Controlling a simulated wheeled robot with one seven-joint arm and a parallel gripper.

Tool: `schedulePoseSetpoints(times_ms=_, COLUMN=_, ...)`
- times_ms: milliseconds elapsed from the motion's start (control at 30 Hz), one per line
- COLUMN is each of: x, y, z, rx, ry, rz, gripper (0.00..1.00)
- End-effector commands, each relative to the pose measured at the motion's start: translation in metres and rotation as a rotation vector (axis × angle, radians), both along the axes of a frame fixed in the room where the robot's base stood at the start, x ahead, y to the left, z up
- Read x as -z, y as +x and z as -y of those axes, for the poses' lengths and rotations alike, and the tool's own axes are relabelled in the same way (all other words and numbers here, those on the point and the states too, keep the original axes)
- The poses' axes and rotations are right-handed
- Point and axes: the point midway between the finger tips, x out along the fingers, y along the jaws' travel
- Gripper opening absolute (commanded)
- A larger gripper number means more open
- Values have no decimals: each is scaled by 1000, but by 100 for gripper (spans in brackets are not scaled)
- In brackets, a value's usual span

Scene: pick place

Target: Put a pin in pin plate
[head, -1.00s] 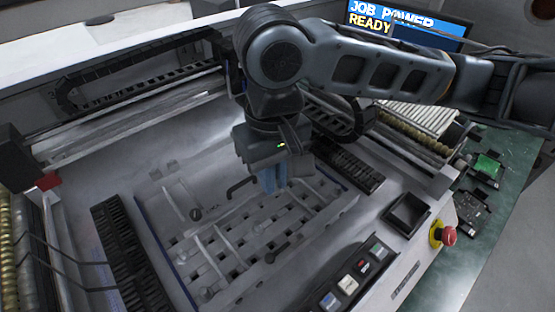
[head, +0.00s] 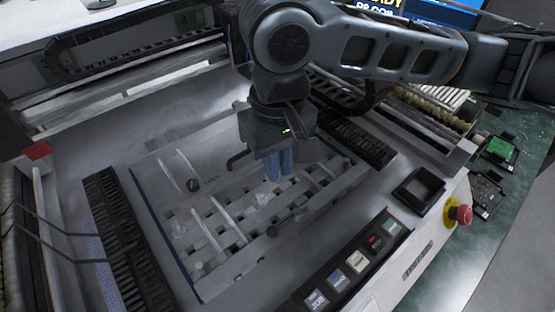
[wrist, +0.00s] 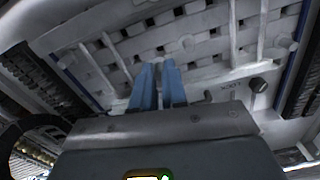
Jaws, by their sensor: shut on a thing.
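The pin plate (head: 322,222) is a grey panel with rows of dark square slots and pale raised bars, lying in the machine's bed. It also fills the upper part of the wrist view (wrist: 205,70). I cannot tell whether the pin touches the plate. Several pale pegs, one of them a peg (wrist: 188,42), stand on the plate.
Dark ribbed tracks (head: 125,245) flank the plate on both sides. A button panel (head: 358,262), a black square tray (head: 418,188) and a red stop button (head: 464,214) lie front right.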

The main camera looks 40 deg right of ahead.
Motion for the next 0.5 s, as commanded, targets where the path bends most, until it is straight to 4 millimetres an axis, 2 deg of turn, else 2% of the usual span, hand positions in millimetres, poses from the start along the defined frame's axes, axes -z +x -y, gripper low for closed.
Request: schedulePoseSetpoints(times_ms=500, x=28, y=0, z=0, rx=1, ry=1, rz=0, gripper=0)
